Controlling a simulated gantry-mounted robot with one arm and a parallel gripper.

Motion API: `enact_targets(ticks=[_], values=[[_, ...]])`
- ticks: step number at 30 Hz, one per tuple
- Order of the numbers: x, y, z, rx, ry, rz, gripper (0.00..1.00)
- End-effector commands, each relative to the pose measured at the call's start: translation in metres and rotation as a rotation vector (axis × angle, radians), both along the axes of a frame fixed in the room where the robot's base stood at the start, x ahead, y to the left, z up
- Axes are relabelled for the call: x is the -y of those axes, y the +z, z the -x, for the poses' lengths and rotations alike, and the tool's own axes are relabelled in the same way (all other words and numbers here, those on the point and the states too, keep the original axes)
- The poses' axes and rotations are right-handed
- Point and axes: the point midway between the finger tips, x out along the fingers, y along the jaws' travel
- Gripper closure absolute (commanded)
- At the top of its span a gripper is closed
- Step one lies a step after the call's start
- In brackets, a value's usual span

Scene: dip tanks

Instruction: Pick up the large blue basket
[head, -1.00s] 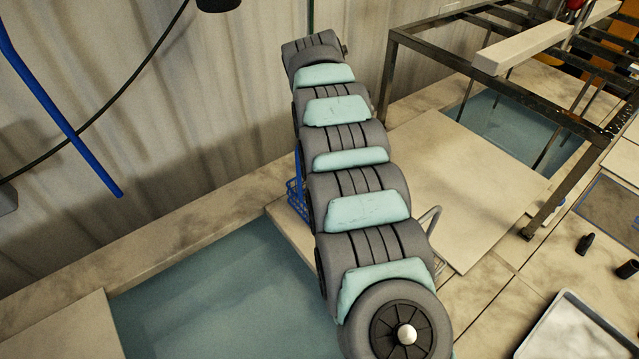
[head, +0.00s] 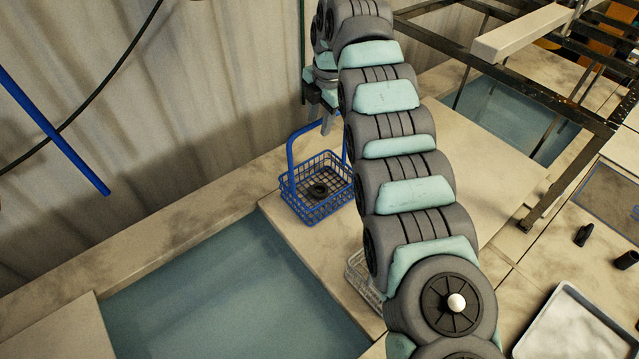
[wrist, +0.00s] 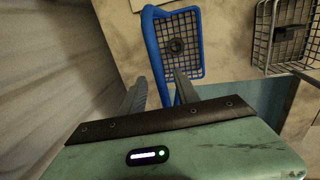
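The blue basket (head: 318,190) is an open mesh basket with a tall upright handle. It stands on the light ledge beside the tank, with a small dark ring-shaped part (head: 318,190) inside it. It also shows in the wrist view (wrist: 190,62). My gripper (head: 326,124) is above the basket, near the top of its handle. In the wrist view, my two fingers (wrist: 160,78) are apart, and the blue handle runs between them in the picture. I cannot tell whether either finger touches it. My arm covers part of the basket's right side in the head view.
A tank of blue-green liquid (head: 230,300) lies just left of the ledge. A bare wire basket (wrist: 262,45) stands close by, partly behind my arm in the head view. A corrugated wall (head: 200,110) rises behind. A dark metal frame (head: 480,70) stands at the right.

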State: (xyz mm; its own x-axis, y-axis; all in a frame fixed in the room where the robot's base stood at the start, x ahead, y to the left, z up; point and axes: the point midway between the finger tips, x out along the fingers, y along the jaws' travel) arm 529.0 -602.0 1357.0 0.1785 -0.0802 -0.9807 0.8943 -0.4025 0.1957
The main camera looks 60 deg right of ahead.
Motion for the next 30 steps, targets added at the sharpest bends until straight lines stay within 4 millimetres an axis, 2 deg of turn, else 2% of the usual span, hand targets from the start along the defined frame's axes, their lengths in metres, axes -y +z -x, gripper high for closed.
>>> enact_targets(ticks=[8, 16, 30], values=[[0.001, -0.032, -0.004, -0.001, 0.0, -0.002, 0.63], [0.002, -0.036, -0.004, -0.001, 0.0, 0.0, 0.63], [0.002, -0.035, -0.004, -0.001, 0.0, 0.0, 1.0]])
